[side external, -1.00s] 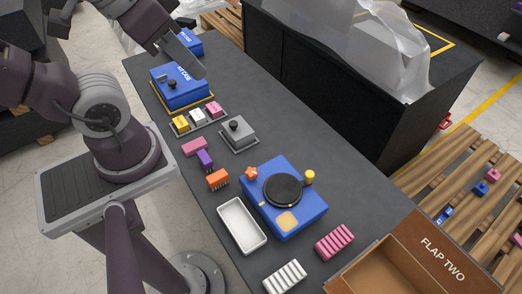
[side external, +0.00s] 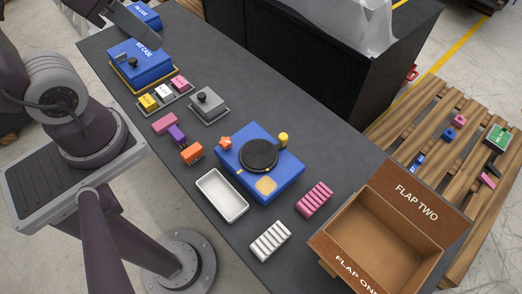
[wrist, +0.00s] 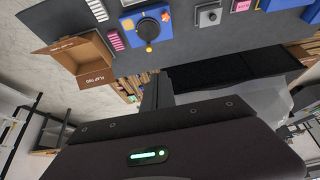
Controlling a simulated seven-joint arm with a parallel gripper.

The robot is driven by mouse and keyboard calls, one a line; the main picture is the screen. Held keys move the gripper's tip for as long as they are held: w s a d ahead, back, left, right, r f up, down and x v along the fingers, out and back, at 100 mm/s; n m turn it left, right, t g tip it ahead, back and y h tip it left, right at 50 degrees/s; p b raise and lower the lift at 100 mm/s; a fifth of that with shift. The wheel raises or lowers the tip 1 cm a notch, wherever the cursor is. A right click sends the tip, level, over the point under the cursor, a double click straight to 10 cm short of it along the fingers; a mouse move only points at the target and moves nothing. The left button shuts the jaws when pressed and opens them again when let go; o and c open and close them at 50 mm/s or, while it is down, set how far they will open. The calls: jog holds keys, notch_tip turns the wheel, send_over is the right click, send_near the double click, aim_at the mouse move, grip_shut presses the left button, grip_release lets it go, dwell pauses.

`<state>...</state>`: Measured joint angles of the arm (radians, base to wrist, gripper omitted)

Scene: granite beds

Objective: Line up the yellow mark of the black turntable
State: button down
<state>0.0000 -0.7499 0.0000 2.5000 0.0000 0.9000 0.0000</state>
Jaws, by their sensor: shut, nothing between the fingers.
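The black turntable (side external: 259,154) is a round disc on a blue box (side external: 230,160). A small yellow mark (side external: 239,171) shows by its lower-left rim; whether it is on disc or box is unclear. A yellow knob (side external: 283,140) stands at the far right corner, and a pale orange square (side external: 266,184) lies on the near side. In the wrist view the turntable (wrist: 149,29) is near the top. My gripper (side external: 150,39) is above the blue case (side external: 143,65) at upper left, well apart from the turntable. It is shut and empty; its fingertips are hard to make out.
Pink (side external: 314,199) and white (side external: 270,240) ribbed pieces and an open carton (side external: 375,250) are at right. A grey knob block (side external: 208,105) lies between gripper and turntable.

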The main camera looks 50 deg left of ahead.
dwell(0.3)
jog(key=c, duration=1.9)
grip_release()
jog(key=shift+c, duration=0.2)
jog(key=o, duration=0.8)
jog(key=w+d+f+n+g, duration=0.1)
jog(key=w+d, duration=0.1)
jog(key=w, duration=0.8)
jog(key=shift+f+g+h, duration=0.2)
jog(key=shift+g+h, duration=0.2)
jog(key=n+g, duration=0.2)
jog(key=g, duration=0.1)
send_over(283, 136)
notch_tip(283, 136, down, 20)
jog(key=r, duration=0.1)
jog(key=shift+n+g+y, duration=0.4)
jog(key=shift+n, duration=0.2)
notch_tip(283, 136, down, 21)
jog(key=shift+r, duration=0.1)
grip_shut()
